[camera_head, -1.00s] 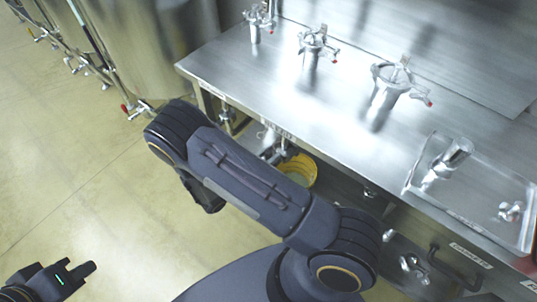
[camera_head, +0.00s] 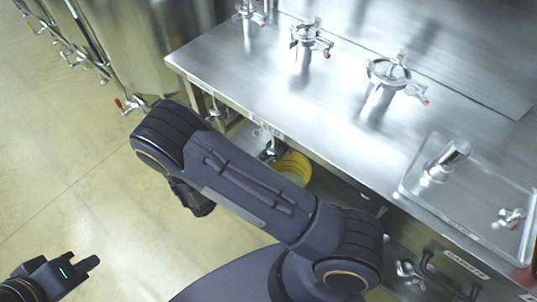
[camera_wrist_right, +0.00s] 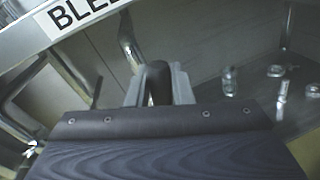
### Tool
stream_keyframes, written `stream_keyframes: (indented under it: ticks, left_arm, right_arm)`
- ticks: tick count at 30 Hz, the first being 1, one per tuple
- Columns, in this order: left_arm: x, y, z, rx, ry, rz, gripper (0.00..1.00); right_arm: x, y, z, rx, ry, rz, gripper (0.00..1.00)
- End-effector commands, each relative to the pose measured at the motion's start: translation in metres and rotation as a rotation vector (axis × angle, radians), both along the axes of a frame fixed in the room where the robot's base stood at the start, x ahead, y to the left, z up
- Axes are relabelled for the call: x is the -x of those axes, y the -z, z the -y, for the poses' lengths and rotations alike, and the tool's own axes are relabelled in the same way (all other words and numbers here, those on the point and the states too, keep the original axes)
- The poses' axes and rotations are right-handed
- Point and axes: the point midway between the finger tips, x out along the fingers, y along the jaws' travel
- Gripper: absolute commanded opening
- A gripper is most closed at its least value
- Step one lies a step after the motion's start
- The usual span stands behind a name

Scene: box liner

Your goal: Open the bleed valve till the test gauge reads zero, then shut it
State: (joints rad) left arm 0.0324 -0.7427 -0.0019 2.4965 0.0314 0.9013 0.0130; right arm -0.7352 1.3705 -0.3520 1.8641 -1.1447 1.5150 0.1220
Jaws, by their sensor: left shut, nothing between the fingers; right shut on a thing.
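In the right wrist view my right gripper (camera_wrist_right: 158,90) is shut on a dark rounded handle (camera_wrist_right: 155,78), which I take to be the bleed valve's handle. It is under the bench edge beside a label reading "BLEE" (camera_wrist_right: 82,14), cut off by the frame. The rest of the valve is hidden by the gripper. My left gripper (camera_head: 90,263) is shut and empty over the floor at the lower left. I cannot make out a test gauge or its reading in either view.
A steel tank (camera_head: 150,40) with red-tipped valves stands at the left. The left floor is clear.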

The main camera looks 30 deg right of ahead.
Motion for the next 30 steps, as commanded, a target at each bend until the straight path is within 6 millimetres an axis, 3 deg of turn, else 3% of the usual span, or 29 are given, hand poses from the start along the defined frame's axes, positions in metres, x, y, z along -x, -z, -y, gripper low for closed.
stream_keyframes:
  ticks: [17, 30]
  left_arm:
    - [0.0, 0.068, 0.0, 0.0, 0.0, 0.0, 0.0]
    - [0.0, 0.132, 0.0, 0.0, 0.0, 0.0, 0.0]
  right_arm:
    - [0.034, 0.03, 0.008, -0.212, 0.001, 0.505, 0.0]
    - [0.05, 0.06, 0.014, -0.37, 0.002, 0.884, 0.0]
